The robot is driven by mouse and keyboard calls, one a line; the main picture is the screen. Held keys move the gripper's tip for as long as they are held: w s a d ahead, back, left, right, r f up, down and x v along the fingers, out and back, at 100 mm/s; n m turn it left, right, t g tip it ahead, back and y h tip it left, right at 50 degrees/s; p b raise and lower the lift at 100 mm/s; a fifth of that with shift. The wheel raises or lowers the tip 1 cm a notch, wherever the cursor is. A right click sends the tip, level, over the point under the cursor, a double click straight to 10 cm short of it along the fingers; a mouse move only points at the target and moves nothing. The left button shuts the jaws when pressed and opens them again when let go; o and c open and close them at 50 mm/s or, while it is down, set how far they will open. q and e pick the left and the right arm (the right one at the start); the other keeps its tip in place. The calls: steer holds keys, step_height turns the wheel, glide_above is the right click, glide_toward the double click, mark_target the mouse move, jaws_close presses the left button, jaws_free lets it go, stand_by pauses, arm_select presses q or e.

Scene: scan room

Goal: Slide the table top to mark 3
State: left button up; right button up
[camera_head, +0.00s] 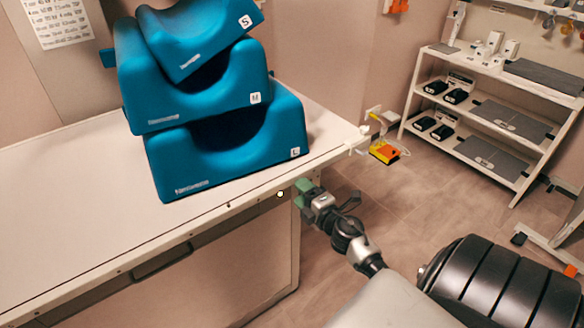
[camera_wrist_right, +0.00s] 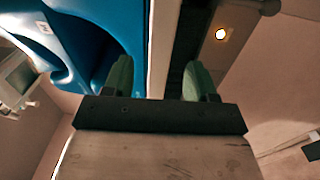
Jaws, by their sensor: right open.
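The white table top (camera_head: 60,180) spans the left of the head view, with a front rail (camera_head: 190,228) along its edge. Small dark marks show on the rail; no number is legible. A small bright round spot (camera_head: 280,194) sits on the front edge; a similar glowing spot (camera_wrist_right: 221,33) shows in the right wrist view. My right gripper (camera_head: 303,191) is at the right part of the front edge, close to that spot. In the wrist view its green fingers (camera_wrist_right: 158,78) are apart, with the pale edge strip (camera_wrist_right: 162,45) between them; contact cannot be told. My left gripper is not in view.
Blue cushions marked S (camera_head: 205,40), M (camera_head: 195,95) and L (camera_head: 235,155) are stacked on the table top. A yellow-orange object (camera_head: 384,152) is beyond its right end. A white shelf unit (camera_head: 490,110) stands back right. Bare floor (camera_head: 440,190) lies between.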

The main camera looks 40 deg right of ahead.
mark_target(294, 172)
steer(key=w, duration=0.8)
steer(key=shift+w+d+f, duration=0.1)
steer(key=shift+w+d, duration=0.2)
steer(key=shift+d, duration=0.1)
jaws_close()
steer(key=shift+s+d+b, duration=0.15)
steer(key=shift+d+b, duration=0.3)
steer(key=shift+d, duration=1.45)
steer(key=shift+c, duration=2.3)
jaws_free()
steer(key=shift+f, duration=0.1)
steer(key=o, duration=0.5)
steer(key=shift+a, duration=0.3)
steer(key=shift+c, duration=0.2)
